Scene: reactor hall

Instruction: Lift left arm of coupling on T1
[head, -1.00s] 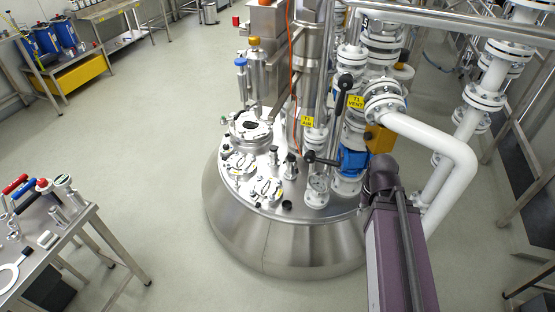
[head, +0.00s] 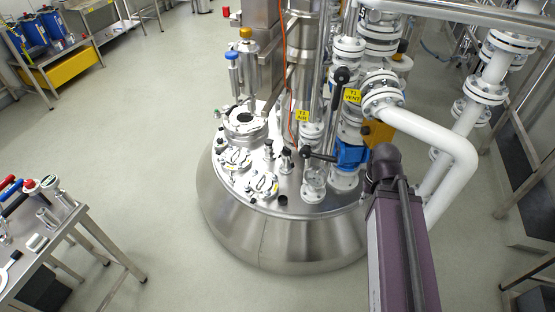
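The steel tank T1 (head: 262,240) stands in the middle of the head view, with a domed top and yellow labels reading T1 VENT (head: 352,96) and T1 AIR (head: 302,116). Its lid carries two round fittings with clamp-like parts, one at the left (head: 237,160) and one nearer the front (head: 263,185). A larger open-looking round port (head: 244,121) sits behind them. I cannot tell which fitting is the coupling, and its arms are too small to make out. My purple arm rises at lower right, beside the tank. My gripper does not show.
White pipes (head: 440,140) and a blue valve body (head: 351,154) crowd the tank's right side. Black-knobbed levers (head: 341,76) stand up there. A steel table (head: 72,222) with tools is at lower left. The floor between table and tank is clear.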

